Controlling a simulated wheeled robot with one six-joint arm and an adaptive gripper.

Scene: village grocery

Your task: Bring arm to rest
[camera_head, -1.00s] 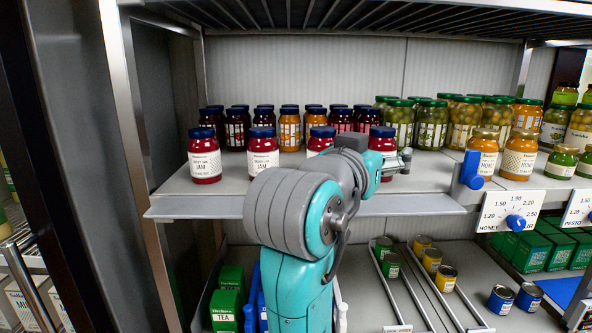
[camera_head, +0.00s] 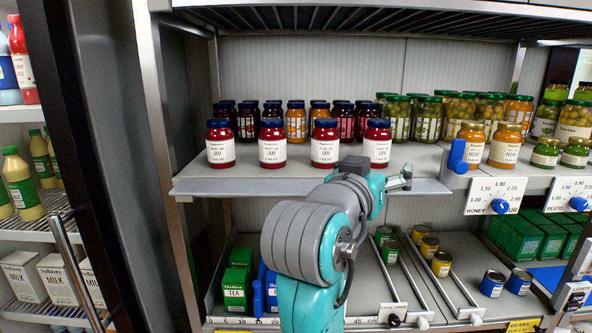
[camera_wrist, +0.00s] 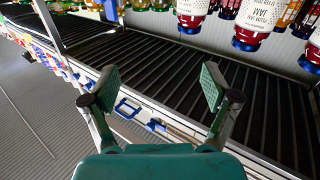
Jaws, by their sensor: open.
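My teal and grey arm (camera_head: 310,240) rises from the bottom middle of the head view. My gripper (camera_head: 402,178) is small there, pointing right at the front edge of the upper shelf (camera_head: 290,184), just below the front jam jars. In the wrist view my gripper (camera_wrist: 160,82) shows two spread fingers with green pads and nothing between them. The red jam jars (camera_head: 272,144) with blue lids stand upright in a front row. Some jam jars (camera_wrist: 260,18) look upside down at the top right of the wrist view, apart from the fingers.
Honey jars (camera_head: 472,145) and a blue shelf clip (camera_head: 457,157) stand right of the gripper. Price dials (camera_head: 495,196) hang on the shelf front. Tea boxes (camera_head: 236,280) and small cans (camera_head: 442,264) sit below. A milk fridge (camera_head: 40,230) is at the left.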

